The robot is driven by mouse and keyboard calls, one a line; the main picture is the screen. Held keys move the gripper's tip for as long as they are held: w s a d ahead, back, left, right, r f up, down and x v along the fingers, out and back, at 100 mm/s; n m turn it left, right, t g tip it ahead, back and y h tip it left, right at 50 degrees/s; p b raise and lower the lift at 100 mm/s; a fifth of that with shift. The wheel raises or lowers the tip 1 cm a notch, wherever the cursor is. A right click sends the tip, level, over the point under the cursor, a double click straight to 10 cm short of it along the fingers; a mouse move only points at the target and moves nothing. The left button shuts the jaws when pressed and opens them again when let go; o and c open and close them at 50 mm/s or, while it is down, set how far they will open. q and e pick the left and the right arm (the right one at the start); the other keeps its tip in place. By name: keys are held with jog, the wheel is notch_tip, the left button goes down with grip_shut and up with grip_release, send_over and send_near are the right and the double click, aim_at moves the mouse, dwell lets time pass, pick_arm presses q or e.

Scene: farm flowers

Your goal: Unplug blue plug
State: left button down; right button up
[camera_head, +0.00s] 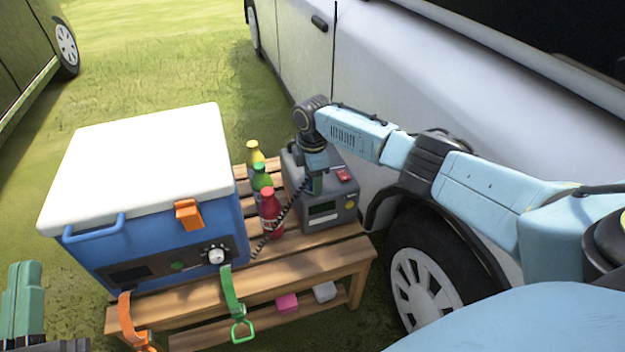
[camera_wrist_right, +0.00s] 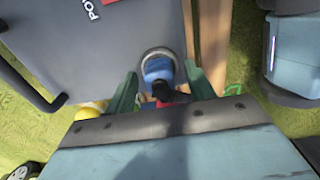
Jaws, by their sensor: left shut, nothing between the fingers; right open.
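The blue plug (camera_wrist_right: 157,68) sits in a round socket on the grey power box (camera_wrist_right: 120,40), seen in the right wrist view. My right gripper (camera_wrist_right: 160,72) is open, with one green finger on each side of the plug; I cannot tell if they touch it. In the head view my right gripper (camera_head: 316,182) is at the power box (camera_head: 345,212) and hides the plug. A black coiled cable (camera_head: 283,221) runs from there toward the blue cooler (camera_head: 165,245). My left gripper (camera_head: 22,300) is shut and empty at the lower left, partly cut off.
The cooler with a white lid stands on a wooden bench (camera_head: 300,262). Yellow, green and red bottles (camera_head: 269,212) stand between cooler and box. Orange and green straps (camera_head: 234,300) hang in front. A white vehicle (camera_head: 400,90) is close behind my right arm. Grass is open at left.

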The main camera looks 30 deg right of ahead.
grip_shut()
dwell(0.4)
jog(key=shift+r, duration=0.15)
jog(key=shift+r+p, duration=2.9)
jog(key=shift+p, duration=0.2)
